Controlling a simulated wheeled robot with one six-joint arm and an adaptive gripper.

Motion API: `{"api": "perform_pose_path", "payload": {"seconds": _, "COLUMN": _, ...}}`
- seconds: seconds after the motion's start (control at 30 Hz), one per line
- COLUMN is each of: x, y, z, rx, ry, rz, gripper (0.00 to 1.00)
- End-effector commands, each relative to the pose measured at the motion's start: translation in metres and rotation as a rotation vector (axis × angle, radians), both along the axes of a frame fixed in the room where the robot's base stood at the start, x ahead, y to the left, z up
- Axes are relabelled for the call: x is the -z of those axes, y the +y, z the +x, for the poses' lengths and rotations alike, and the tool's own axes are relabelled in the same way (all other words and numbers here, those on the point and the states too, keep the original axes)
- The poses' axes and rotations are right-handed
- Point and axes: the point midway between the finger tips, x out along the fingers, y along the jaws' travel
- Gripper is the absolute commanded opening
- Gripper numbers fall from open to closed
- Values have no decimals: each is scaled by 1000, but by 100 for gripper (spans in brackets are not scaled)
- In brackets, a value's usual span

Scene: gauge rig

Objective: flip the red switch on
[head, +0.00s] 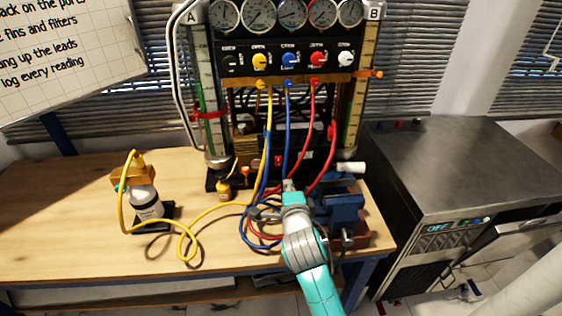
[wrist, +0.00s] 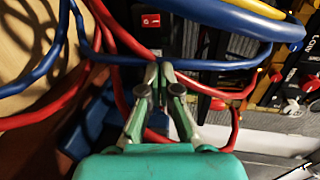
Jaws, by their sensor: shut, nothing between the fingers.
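The red switch (wrist: 151,20) is a small red rocker with white marks in a black housing, at the top middle of the wrist view. In the head view the switch (head: 278,160) shows as a small red patch low on the rig. I cannot tell which way it is tipped. My gripper (wrist: 160,72) is shut and empty. Its fingertips point toward the switch and look a little short of it. A blue hose and red hoses pass close to the fingertips. In the head view my gripper (head: 289,185) is just below and right of the switch.
The gauge rig (head: 290,62) stands at the back of the wooden bench (head: 60,205). Yellow, blue and red hoses hang down its front. A blue vise (head: 343,208) sits right of my arm. A bottle (head: 146,203) with a yellow hose stands left. The bench's left side is clear.

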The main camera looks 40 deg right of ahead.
Motion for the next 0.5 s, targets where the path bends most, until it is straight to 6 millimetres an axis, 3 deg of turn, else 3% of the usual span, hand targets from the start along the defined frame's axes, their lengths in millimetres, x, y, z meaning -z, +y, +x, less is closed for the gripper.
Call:
{"api": "perform_pose_path", "payload": {"seconds": 0.17, "x": 2, "y": -5, "z": 7, "rx": 0, "ry": -1, "rz": -1, "gripper": 0}}
{"api": "perform_pose_path", "payload": {"seconds": 0.5, "x": 14, "y": -37, "z": 54, "rx": 1, "ry": 1, "rz": 0, "gripper": 0}}
